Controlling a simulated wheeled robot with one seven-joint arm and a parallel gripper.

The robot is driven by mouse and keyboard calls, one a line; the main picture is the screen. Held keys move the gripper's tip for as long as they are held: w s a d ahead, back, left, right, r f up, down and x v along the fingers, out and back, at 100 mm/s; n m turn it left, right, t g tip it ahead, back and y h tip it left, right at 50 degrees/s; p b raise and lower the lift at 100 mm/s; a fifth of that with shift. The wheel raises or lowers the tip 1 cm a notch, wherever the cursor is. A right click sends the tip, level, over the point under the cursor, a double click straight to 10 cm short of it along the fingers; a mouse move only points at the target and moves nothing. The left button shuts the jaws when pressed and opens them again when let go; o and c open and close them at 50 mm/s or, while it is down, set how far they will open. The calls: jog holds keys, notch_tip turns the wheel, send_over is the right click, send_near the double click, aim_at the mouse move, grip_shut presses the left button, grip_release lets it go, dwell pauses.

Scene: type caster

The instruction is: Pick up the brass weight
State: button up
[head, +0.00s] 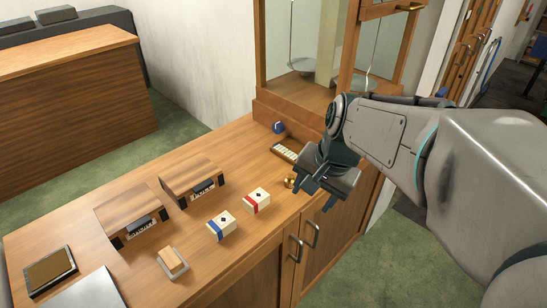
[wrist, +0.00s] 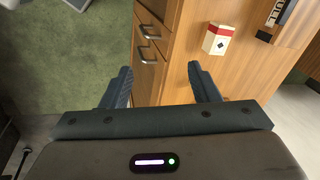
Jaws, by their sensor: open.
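The small brass weight (head: 290,181) stands on the wooden counter near its front edge, just left of my gripper in the head view. It is small there, and my gripper may cover part of it. My gripper (head: 314,194) is open and empty, above the counter's front edge, fingers pointing down. In the wrist view the fingers of my gripper (wrist: 160,70) are spread apart over the cabinet front and counter edge, with nothing between them. I cannot make out the brass weight in the wrist view.
The counter (head: 130,270) holds a red-banded box (head: 256,201), a blue-banded box (head: 221,226), two wooden stamp holders, a narrow tray (head: 286,150) and a blue round item (head: 279,127). A glass-fronted balance case (head: 300,105) stands behind. Cabinet handles (head: 297,249) project from the front.

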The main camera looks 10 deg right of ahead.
jog(key=w+d+f+m+y+b, duration=0.2)
jog(key=w+d+m, duration=0.1)
jog(key=w+m, duration=0.7)
jog(key=m+t+y, duration=0.1)
jog(key=m+y, duration=0.1)
jog(key=m, duration=0.4)
send_near(290, 175)
jog(key=shift+m, duration=0.3)
jog(key=x, duration=0.2)
jog(key=b+x, duration=0.1)
jog(key=x, duration=0.1)
jog(key=shift+w+d+f, duration=0.15)
jog(key=shift+d+f, duration=0.1)
jog(key=shift+f, duration=0.05)
jog(key=shift+a+x, duration=0.2)
jog(key=shift+x, duration=2.9)
jog(key=shift+r, duration=0.15)
jog(key=c, duration=1.1)
jog(key=shift+r, duration=0.1)
